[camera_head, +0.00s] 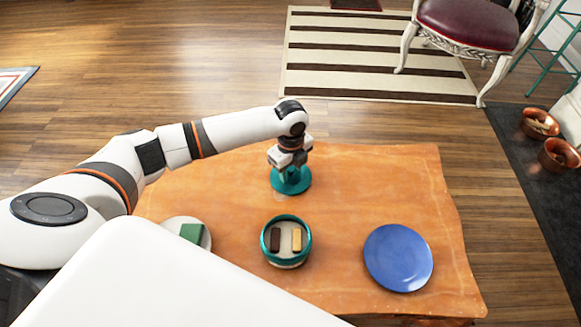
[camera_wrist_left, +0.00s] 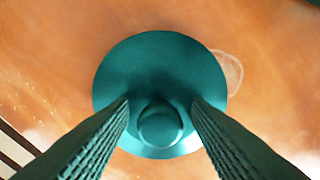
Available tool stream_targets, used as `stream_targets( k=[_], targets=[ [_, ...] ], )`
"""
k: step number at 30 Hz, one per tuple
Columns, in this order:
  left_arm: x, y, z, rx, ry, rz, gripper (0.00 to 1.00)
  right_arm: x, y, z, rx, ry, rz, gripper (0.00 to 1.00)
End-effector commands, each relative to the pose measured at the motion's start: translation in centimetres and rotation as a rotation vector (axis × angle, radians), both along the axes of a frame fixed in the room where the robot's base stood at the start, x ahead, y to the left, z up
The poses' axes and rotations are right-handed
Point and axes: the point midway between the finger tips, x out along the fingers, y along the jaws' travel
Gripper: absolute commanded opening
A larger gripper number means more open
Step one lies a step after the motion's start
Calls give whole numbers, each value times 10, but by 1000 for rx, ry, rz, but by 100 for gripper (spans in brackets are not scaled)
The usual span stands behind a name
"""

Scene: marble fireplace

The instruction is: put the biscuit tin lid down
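The biscuit tin lid (camera_head: 291,184) is a round teal disc with a knob. It appears to lie flat, knob up, on the orange stone table behind the tin. In the left wrist view the lid (camera_wrist_left: 160,65) fills the middle. My left gripper (camera_head: 290,166) is directly above the lid, pointing down. In the wrist view its two ridged fingers (camera_wrist_left: 161,101) stand on either side of the knob, with a gap showing on each side. The open biscuit tin (camera_head: 287,261) is round and teal, with a dark brown bar and a yellow bar inside. My right gripper is not in view.
The orange table (camera_head: 400,180) is clear to the right of the lid. A blue plate (camera_head: 398,258) lies at the front right. A pale plate (camera_head: 206,240) with a green block (camera_head: 192,233) is at the left, partly hidden. A chair (camera_head: 468,25) stands beyond the table.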

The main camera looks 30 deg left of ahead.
Motion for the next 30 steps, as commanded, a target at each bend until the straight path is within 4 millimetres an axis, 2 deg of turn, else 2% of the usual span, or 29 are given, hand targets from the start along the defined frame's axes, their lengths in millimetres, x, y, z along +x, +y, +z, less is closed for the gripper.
stream_targets(
  k=[8, 11, 18, 19, 21, 25, 30],
  targets=[
    [0, 0, 4, -1, -2, -1, 44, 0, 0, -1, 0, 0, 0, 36],
    [1, 0, 19, -1, -2, 0, 44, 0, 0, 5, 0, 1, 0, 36],
    [1, 0, 73, -1, -4, 0, 44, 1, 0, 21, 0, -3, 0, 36],
    [1, 0, 77, 0, -3, -1, 44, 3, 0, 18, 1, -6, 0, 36],
    [1, 0, 89, -1, -2, 0, 44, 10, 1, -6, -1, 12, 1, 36],
    [1, -1, 108, -2, -3, 0, 44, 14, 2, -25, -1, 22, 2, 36],
    [1, 0, 121, -1, -1, 1, 44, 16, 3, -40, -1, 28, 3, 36]
  ],
)
